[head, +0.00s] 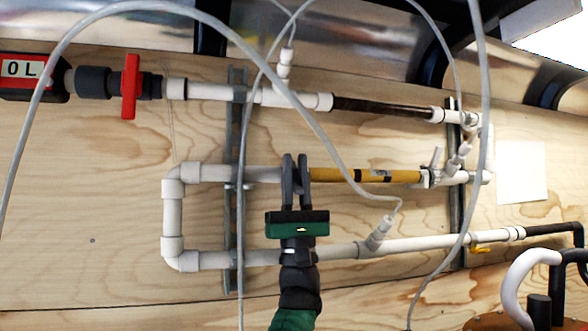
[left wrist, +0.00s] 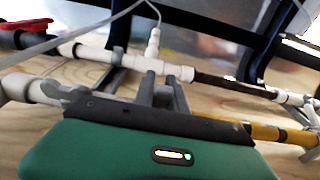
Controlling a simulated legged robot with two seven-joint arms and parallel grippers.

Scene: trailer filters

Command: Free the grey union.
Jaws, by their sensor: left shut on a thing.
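The grey union (head: 296,175) sits in the middle pipe run, between a white pipe (head: 255,174) on the left and the yellow filter (head: 365,175) on the right. Most of it is hidden by the fingers. My left gripper (head: 296,163) comes up from below with one dark finger on each side, shut on the union. In the left wrist view the two fingers (left wrist: 163,88) stand upright at the pipe line, with the yellow filter (left wrist: 275,134) to their right. The union still appears in line with the pipe. My right gripper is not in view.
A red valve handle (head: 130,87) and a dark grey fitting (head: 92,82) are on the upper run. A lower white pipe (head: 340,251) passes behind my wrist. Metal rails (head: 236,130) hold the runs to the plywood wall.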

